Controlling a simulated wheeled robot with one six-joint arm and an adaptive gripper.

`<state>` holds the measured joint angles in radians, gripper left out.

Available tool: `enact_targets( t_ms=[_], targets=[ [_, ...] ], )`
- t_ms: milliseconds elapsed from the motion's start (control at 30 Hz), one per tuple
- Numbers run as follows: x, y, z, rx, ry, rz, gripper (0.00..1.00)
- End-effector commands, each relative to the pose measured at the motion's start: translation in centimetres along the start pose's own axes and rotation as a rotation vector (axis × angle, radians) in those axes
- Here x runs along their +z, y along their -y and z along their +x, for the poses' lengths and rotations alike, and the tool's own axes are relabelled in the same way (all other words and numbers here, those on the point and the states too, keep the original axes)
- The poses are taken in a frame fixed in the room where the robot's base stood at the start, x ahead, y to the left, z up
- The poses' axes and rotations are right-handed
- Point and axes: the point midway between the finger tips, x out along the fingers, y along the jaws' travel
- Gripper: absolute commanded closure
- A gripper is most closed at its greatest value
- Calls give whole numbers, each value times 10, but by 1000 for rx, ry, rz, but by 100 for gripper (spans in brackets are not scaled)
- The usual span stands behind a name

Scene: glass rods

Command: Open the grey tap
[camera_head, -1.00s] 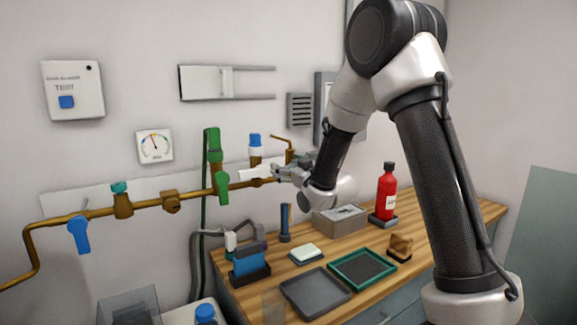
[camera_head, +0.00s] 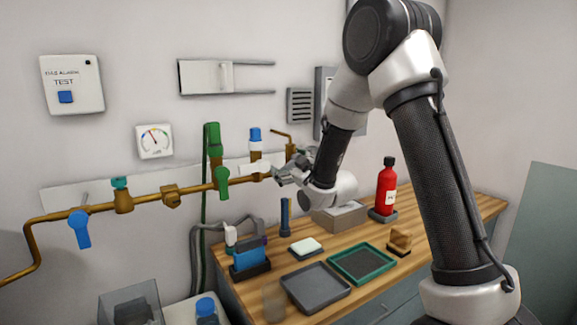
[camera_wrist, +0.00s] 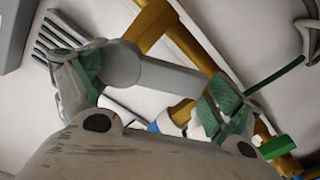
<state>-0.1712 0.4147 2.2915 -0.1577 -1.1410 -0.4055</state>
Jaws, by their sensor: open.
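The grey tap handle (camera_wrist: 165,76) shows in the wrist view, with a round hub at the left and a smooth bar running right. It lies across the gap between my fingers, on or near a brass pipe (camera_wrist: 150,22). My gripper (camera_wrist: 152,88) is open, with one green-padded finger near the hub and the other near the bar's far end. I cannot tell whether either touches it. In the head view, my gripper (camera_head: 284,172) is at the right end of the brass pipe along the wall and hides the grey tap.
A green tap (camera_head: 222,180), a blue-capped tap (camera_head: 255,137) and a blue lever (camera_head: 79,230) are on the pipe to the left. Below are a wooden bench with trays (camera_head: 315,290) and a red bottle (camera_head: 386,190). A vent (camera_head: 300,105) is above.

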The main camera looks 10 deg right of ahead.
Motion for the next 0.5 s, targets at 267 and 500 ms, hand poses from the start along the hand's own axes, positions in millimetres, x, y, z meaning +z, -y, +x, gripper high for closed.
enact_targets(
  t_ms=[267,500],
  targets=[
    [0,0,-26,1,2,0,7],
    [0,0,-65,1,0,0,7]
  ],
)
